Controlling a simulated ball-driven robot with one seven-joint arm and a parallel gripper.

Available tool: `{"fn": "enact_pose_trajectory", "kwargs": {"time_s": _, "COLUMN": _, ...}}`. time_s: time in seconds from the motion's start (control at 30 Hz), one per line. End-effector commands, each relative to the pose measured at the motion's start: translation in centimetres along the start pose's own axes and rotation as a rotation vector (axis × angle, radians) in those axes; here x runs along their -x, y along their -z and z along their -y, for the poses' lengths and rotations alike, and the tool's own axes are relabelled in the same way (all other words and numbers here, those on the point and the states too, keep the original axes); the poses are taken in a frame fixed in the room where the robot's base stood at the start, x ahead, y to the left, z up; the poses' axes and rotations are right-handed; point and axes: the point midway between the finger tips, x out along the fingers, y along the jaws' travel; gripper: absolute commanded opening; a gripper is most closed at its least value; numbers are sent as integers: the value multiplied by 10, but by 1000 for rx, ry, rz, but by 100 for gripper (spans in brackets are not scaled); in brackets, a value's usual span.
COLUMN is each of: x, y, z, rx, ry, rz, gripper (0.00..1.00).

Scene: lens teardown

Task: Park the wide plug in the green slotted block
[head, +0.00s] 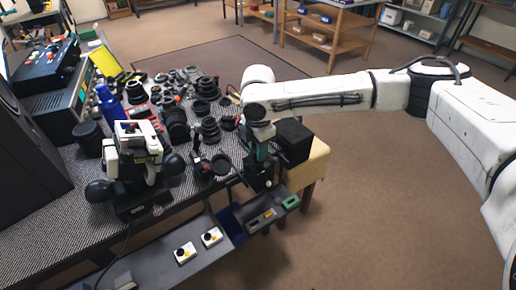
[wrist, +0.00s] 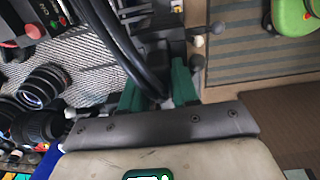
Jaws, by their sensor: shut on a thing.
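The green slotted block (head: 291,202) sits at the right end of a dark strip at the table's front. My gripper (head: 262,184) points down just above and left of it, apart from it as far as I can tell. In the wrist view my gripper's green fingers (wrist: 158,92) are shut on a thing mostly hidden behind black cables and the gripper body. I cannot make out its shape, so I cannot confirm it is the wide plug. I see no other plug that I can identify as the wide one.
A yellow-marked slot (head: 268,214) lies left of the green block. Two white blocks with black knobs (head: 184,253) stand on the grey front tray (head: 150,262). Lens parts (head: 209,130) crowd the table behind. A black box (head: 293,142) stands close right of my gripper.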

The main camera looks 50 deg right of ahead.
Motion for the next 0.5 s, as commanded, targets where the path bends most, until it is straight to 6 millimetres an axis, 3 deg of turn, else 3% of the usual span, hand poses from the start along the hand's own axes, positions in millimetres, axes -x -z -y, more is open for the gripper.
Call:
{"fn": "enact_pose_trajectory", "kwargs": {"time_s": 0.3, "x": 0, "y": 0, "z": 0, "rx": 0, "ry": 0, "rz": 0, "gripper": 2}}
{"fn": "enact_pose_trajectory", "kwargs": {"time_s": 0.5, "x": 1, "y": 0, "z": 0, "rx": 0, "ry": -1, "rz": 0, "gripper": 0}}
